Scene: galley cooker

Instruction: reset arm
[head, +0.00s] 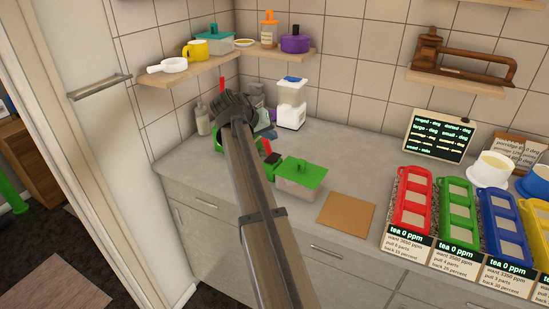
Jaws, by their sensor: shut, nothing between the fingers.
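My arm (262,215) reaches up from the bottom of the head view over the grey counter. My gripper (227,103) is at its far end, dark and seen from behind, in front of the back left corner of the counter. It looks shut, and nothing shows in it. Its fingertips are mostly hidden by its own body. A thin red piece (222,85) shows just above it; I cannot tell what it belongs to.
A green-lidded container (299,178) stands right of my arm, near a brown board (346,214). A white-bodied dispenser (290,105) stands behind. Red (411,200), green, blue and yellow trays line the right. A shelf (185,74) hangs above left. Bare counter (350,160) lies mid-right.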

